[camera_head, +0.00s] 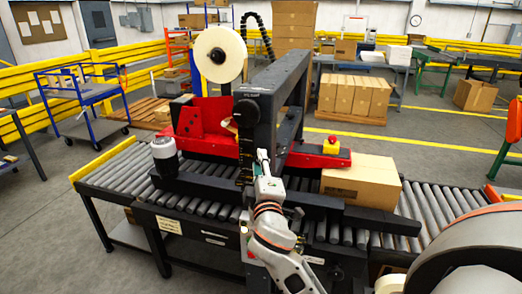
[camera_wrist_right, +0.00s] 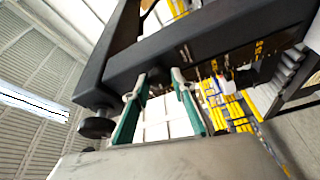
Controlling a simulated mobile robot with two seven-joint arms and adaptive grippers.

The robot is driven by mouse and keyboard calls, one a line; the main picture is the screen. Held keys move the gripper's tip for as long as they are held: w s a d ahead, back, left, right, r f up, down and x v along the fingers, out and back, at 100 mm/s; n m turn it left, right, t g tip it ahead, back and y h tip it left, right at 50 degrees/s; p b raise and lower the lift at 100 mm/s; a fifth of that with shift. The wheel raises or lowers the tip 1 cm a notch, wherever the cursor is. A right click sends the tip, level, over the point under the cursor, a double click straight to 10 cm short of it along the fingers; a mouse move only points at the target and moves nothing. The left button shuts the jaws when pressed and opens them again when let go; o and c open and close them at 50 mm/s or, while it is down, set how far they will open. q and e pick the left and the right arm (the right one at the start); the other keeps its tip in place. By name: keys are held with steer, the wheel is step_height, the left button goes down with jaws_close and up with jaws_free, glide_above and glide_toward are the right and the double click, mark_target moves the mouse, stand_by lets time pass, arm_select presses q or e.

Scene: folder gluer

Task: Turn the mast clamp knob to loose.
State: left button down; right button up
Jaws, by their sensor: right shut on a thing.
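The black mast (camera_head: 248,125) of the taping machine stands upright over the roller conveyor. My right gripper (camera_head: 263,157) reaches up to the mast's near side. In the right wrist view, its green-and-grey fingers (camera_wrist_right: 160,84) are closed on a small dark round part, the mast clamp knob (camera_wrist_right: 159,75), below the black beam. The knob is mostly hidden by the fingers, and I cannot read its setting. In the head view my gripper covers it. Another black knob (camera_wrist_right: 95,128) shows at the left of the wrist view, apart from the fingers. My left gripper is not in view.
A cardboard box (camera_head: 362,182) sits on the roller conveyor (camera_head: 110,172) right of the mast. A tape roll (camera_head: 220,54) stands above the red machine part (camera_head: 205,120). A yellow-based red emergency button (camera_head: 331,145) is right of the mast. A white-topped cylinder (camera_head: 164,150) is at left.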

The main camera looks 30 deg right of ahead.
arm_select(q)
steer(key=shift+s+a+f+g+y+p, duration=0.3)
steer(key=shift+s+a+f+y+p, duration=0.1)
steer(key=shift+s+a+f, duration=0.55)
arm_select(e)
steer(key=n+g, duration=0.1)
steer(key=n, duration=0.2)
steer(key=shift+y, duration=0.4)
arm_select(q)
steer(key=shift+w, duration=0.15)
arm_select(e)
steer(key=o, duration=1.1)
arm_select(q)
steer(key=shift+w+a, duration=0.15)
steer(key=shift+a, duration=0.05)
